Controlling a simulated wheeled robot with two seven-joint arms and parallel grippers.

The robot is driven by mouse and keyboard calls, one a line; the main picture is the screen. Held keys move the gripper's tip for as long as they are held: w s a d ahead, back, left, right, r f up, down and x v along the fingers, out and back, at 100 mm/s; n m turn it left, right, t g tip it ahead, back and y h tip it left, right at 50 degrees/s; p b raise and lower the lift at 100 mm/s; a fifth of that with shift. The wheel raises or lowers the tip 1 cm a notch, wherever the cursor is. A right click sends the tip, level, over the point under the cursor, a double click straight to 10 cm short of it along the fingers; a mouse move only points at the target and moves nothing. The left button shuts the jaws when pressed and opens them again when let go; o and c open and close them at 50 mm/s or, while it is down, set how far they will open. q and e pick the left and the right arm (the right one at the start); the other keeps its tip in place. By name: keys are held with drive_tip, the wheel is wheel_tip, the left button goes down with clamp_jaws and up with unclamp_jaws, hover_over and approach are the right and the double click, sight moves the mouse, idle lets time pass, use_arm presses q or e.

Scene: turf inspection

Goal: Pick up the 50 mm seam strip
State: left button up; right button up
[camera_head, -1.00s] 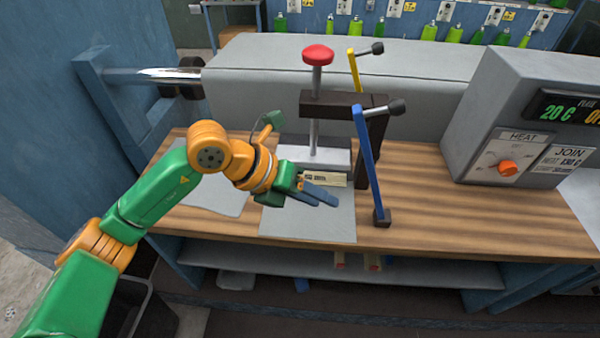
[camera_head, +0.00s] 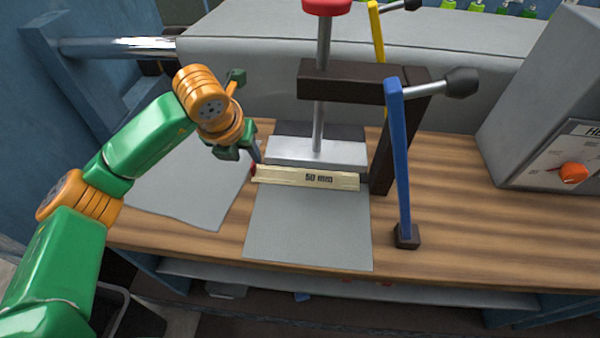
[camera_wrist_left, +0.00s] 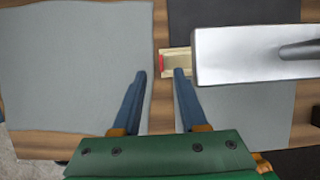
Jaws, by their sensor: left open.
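The 50 mm seam strip (camera_head: 312,179) is a pale, flat bar with a dark "50 mm" label and a red left end. It lies along the front of the metal press plate (camera_head: 290,150), at the back edge of a grey sheet (camera_head: 310,228). My left gripper (camera_head: 256,158) is at the strip's left end, open. In the left wrist view, the blue fingers (camera_wrist_left: 158,73) are apart with nothing between them. The strip's red end (camera_wrist_left: 162,63) lies just beyond the fingertips, and the plate hides much of the strip. My right gripper is not in view.
A dark press frame (camera_head: 345,83) with a red knob (camera_head: 326,6) rises behind the strip. A blue lever (camera_head: 399,160) stands to its right. A second grey sheet (camera_head: 185,185) lies left. The wooden bench (camera_head: 460,215) is clear at right, before the heat box.

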sight(252, 165)
use_arm(q)
drive_tip(key=p+x, duration=0.1)
drive_tip(key=x, duration=0.4)
drive_tip(key=shift+s+p, duration=0.15)
drive_tip(key=shift+p, duration=0.2)
drive_tip(key=shift+f, duration=0.4)
drive_tip(key=shift+d, duration=0.1)
clamp_jaws()
drive_tip(key=shift+r, duration=0.1)
